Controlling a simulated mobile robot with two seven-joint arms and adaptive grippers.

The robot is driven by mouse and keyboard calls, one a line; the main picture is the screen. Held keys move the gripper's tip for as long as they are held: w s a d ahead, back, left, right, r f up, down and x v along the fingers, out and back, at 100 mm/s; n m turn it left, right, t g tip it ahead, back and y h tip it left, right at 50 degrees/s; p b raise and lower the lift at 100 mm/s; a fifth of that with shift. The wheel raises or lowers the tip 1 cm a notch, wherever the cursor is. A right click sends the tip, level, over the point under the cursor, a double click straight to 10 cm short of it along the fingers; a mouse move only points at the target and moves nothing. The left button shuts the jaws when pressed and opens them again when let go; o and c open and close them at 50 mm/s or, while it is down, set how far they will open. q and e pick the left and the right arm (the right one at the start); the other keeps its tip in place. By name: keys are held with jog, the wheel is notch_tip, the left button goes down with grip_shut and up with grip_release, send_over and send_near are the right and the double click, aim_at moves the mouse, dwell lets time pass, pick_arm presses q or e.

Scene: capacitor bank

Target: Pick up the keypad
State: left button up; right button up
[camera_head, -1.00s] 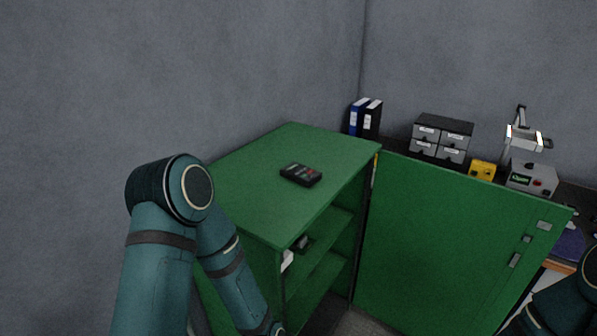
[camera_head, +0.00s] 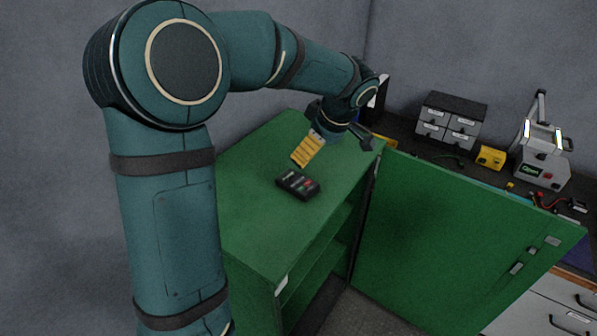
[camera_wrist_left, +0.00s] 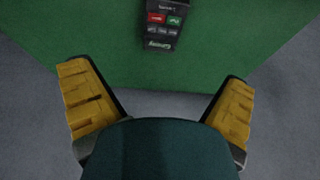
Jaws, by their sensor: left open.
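The keypad (camera_head: 298,185) is a small dark block with red and grey buttons. It lies flat on top of the green cabinet (camera_head: 262,228) in the head view. In the left wrist view the keypad (camera_wrist_left: 162,22) is at the top, beyond my fingertips and between their lines. My left gripper (camera_wrist_left: 158,100) is open and empty, with yellow ridged finger pads spread wide. In the head view my left gripper (camera_head: 335,148) is over the far part of the cabinet top, just beyond the keypad and apart from it. My right gripper is not in view.
The open green cabinet door (camera_head: 455,230) stands to the right. Behind it a counter holds a grey drawer box (camera_head: 450,122), a yellow box (camera_head: 491,157) and a grey device (camera_head: 542,160). Grey walls close in behind. The cabinet top around the keypad is clear.

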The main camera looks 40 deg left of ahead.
aim_at(297, 181)
pick_arm(q)
jog(key=b+x, duration=0.1)
jog(key=x, duration=1.2)
jog(key=shift+s+a+f, duration=0.15)
jog(key=shift+s+a, duration=0.05)
jog(key=c, duration=1.3)
